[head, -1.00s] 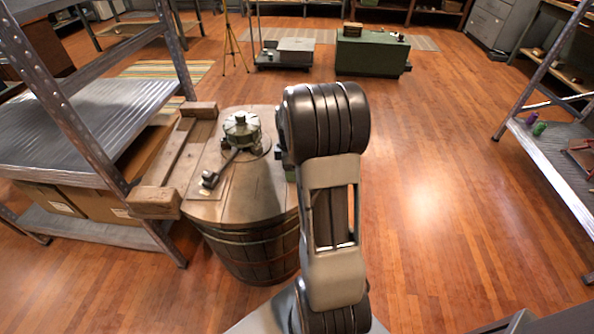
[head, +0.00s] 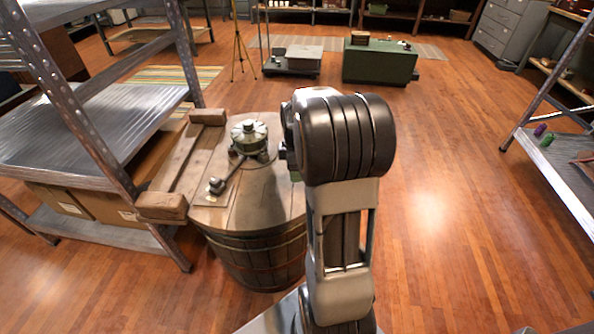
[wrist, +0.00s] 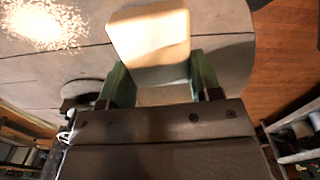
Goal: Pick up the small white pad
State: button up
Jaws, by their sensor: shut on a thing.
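The small white pad (wrist: 150,38) is a pale, cream-white block with rounded corners, at the top middle of the wrist view. My gripper (wrist: 160,75) is shut on it, with one dark green finger on each side of its lower part. Behind the pad is the grey-brown plank top of the wooden barrel (wrist: 238,50). I cannot tell how much gap lies between pad and barrel top. In the head view, my arm hides the pad and most of the gripper, beside the right part of the barrel (head: 255,255).
A green metal device with a lever (head: 249,138) stands on the barrel top. A wooden frame (head: 165,205) adjoins the barrel's left side. A metal shelf (head: 80,130) stands at left, another (head: 565,165) at right. Open wooden floor (head: 440,200) lies to the right.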

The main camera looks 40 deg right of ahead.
jog(key=s+a+r+p, duration=0.1)
jog(key=s+a+r, duration=0.6)
jog(key=s+a, duration=0.1)
jog(key=shift+s+r, duration=0.3)
jog(key=shift+s, duration=0.2)
